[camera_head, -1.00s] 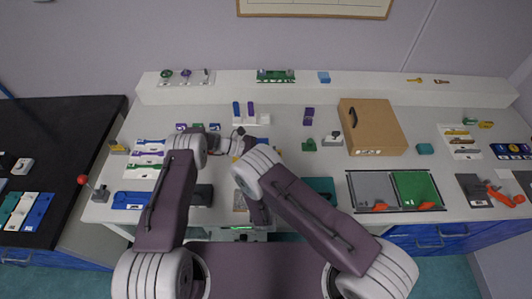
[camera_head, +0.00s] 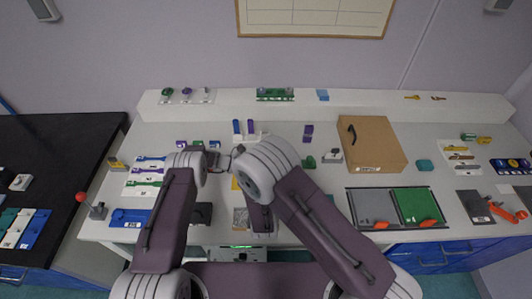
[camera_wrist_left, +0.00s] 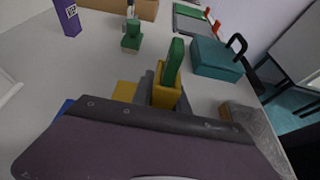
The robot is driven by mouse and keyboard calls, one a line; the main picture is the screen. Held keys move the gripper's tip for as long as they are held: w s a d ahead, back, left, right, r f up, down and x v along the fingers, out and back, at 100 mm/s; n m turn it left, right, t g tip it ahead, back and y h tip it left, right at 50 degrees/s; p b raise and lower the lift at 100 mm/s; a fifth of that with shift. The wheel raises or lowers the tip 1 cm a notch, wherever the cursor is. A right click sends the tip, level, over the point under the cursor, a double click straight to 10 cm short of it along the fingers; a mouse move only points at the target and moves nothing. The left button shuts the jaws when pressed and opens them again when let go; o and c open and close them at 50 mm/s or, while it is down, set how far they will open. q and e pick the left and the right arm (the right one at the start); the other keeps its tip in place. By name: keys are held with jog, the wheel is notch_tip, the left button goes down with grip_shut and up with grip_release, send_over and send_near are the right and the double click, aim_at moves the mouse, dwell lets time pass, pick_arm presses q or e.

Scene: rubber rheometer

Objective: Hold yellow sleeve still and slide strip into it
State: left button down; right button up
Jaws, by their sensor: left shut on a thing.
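In the left wrist view my left gripper (camera_wrist_left: 163,93) is shut on the yellow sleeve (camera_wrist_left: 167,98), with a dark finger on each side. A green strip (camera_wrist_left: 174,62) stands upright at the sleeve and rises above it. Its lower end is hidden, so how deep it sits cannot be told. In the head view my left gripper and the sleeve are hidden behind my right arm. My right gripper cannot be made out in either view.
A green block (camera_wrist_left: 131,42) and a purple block (camera_wrist_left: 68,18) stand behind. A cardboard-coloured box (camera_head: 370,145) and a grey-green tray (camera_head: 375,207) occupy the table's right half.

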pick_arm(q)
jog(key=c, duration=1.2)
grip_release()
